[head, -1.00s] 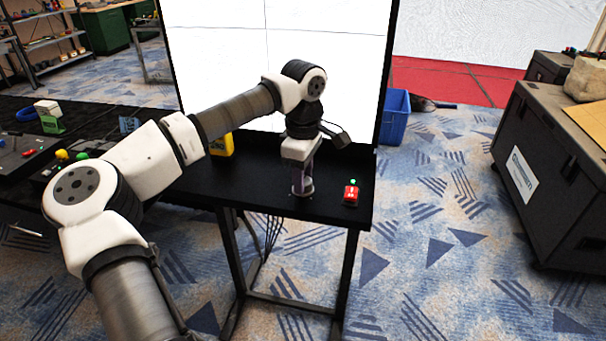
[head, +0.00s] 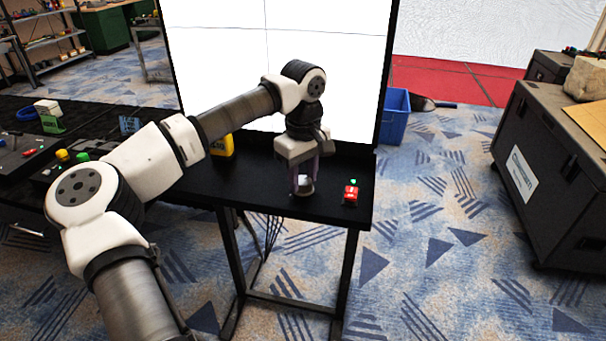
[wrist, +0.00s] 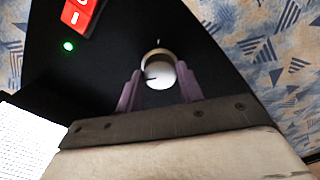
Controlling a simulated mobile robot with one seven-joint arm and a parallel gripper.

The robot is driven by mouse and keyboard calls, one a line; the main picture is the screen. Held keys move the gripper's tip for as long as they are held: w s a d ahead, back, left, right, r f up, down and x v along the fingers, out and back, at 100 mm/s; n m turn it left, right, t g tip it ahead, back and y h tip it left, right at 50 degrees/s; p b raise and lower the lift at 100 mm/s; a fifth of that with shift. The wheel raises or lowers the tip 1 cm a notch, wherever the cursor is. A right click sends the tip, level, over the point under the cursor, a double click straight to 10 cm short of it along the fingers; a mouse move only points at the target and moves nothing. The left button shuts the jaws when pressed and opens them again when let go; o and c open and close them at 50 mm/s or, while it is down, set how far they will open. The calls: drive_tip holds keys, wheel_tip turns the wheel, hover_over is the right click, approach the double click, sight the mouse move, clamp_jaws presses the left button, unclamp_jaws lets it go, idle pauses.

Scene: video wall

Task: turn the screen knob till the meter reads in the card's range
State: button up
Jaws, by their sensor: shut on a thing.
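The knob (wrist: 159,72) is a round white dial with a dark pointer line, on the black tabletop. It also shows in the head view (head: 305,187), below my gripper. My gripper (wrist: 160,88) points down with its purple fingers on either side of the knob, shut on it. In the head view my gripper (head: 303,178) is near the front edge of the black table (head: 250,190). The yellow card (head: 222,145) stands partly behind my arm, and its writing is too small to read. The meter cannot be made out.
A red box (head: 350,194) with a green light stands right of the knob; the wrist view shows its red face (wrist: 82,14) and the green light (wrist: 68,46). The large white screen (head: 330,70) rises behind. A blue bin (head: 394,116) stands on the floor to the right.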

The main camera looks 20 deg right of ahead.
sight(303, 180)
drive_tip(key=o, duration=1)
wheel_tip(303, 180, up, 14)
drive_tip(key=shift+f+b, duration=0.1)
drive_tip(key=shift+b, duration=0.65)
